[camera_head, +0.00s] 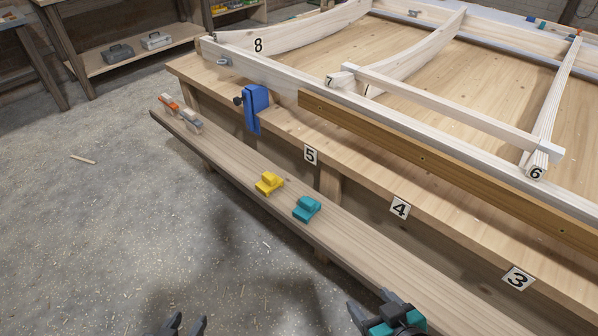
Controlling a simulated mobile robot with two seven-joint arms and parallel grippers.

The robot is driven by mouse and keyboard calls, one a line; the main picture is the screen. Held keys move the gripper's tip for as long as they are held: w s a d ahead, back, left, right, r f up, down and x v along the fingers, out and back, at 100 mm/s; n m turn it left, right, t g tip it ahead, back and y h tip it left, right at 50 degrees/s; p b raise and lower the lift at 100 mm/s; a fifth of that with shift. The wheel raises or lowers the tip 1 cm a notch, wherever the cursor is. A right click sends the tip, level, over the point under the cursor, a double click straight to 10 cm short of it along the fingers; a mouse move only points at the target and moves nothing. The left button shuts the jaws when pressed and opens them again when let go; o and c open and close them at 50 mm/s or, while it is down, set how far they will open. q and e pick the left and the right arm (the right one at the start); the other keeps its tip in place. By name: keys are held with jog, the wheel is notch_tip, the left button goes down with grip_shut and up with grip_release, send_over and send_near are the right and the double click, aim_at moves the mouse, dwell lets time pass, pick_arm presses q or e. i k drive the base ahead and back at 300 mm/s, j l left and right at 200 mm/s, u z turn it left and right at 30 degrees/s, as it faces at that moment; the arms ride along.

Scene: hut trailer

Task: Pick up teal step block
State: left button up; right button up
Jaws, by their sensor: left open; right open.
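The teal step block (306,209) sits on the long low wooden plank shelf in front of the workbench, right of a yellow step block (269,183). My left gripper (190,319) is open and empty at the bottom edge, over the floor, and mostly cut off. My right gripper (368,301) is open at the bottom, below and right of the teal block, overlapping the plank's near edge in the picture. Both grippers are apart from the teal block. Teal patches show on the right gripper; whether they are part of it I cannot tell.
The plank shelf (400,282) also holds orange and grey clamp-like items (180,112) at its far left end. A blue clamp (252,105) hangs on the workbench edge (350,165). A wooden frame lies on the bench. The concrete floor at left is mostly clear.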

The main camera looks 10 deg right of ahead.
aim_at(308, 207)
jog(key=z, duration=0.35)
jog(key=i+j+z, duration=0.2)
jog(key=z, duration=0.3)
jog(key=i+j+z, duration=0.1)
jog(key=j+z, duration=0.25)
jog(key=z, duration=0.15)
jog(key=i+j+z, duration=0.2)
jog(key=j, duration=0.25)
jog(key=k+j+z, duration=0.2)
jog(key=j, duration=0.2)
jog(key=i+j+z, duration=0.1)
jog(key=j, duration=0.85)
jog(key=i+z, duration=0.05)
jog(key=i, duration=0.05)
